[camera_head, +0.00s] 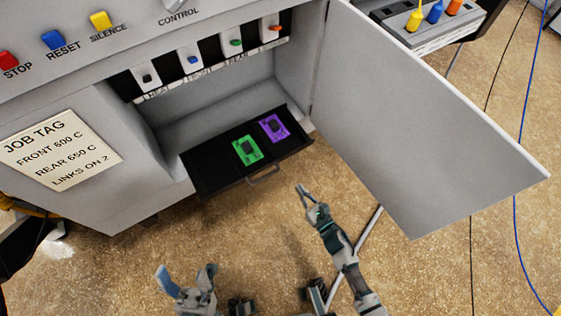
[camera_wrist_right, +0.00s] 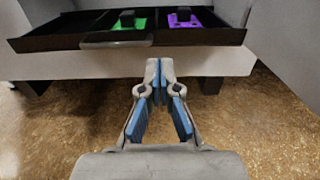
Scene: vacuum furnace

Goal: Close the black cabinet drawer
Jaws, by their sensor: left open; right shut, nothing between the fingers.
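The black drawer (camera_head: 215,174) is pulled out from the bottom of the grey cabinet (camera_head: 90,205). It holds a green card (camera_head: 246,150) and a purple card (camera_head: 274,127), each with a dark block on it. Its handle (camera_head: 264,176) is on the front face. My right gripper (camera_head: 301,188) is shut and empty, in front of the drawer's right part and apart from it. In the right wrist view the shut fingers (camera_wrist_right: 160,68) point toward the drawer (camera_wrist_right: 60,33), with the handle (camera_wrist_right: 116,40) to their left. My left gripper (camera_head: 188,272) is open and empty, low in the view.
The cabinet door (camera_head: 430,120) stands wide open to the right of the drawer. A row of coloured switches (camera_head: 192,60) is above the drawer. Cables (camera_head: 517,200) run along the floor at the far right. The floor before the drawer is clear.

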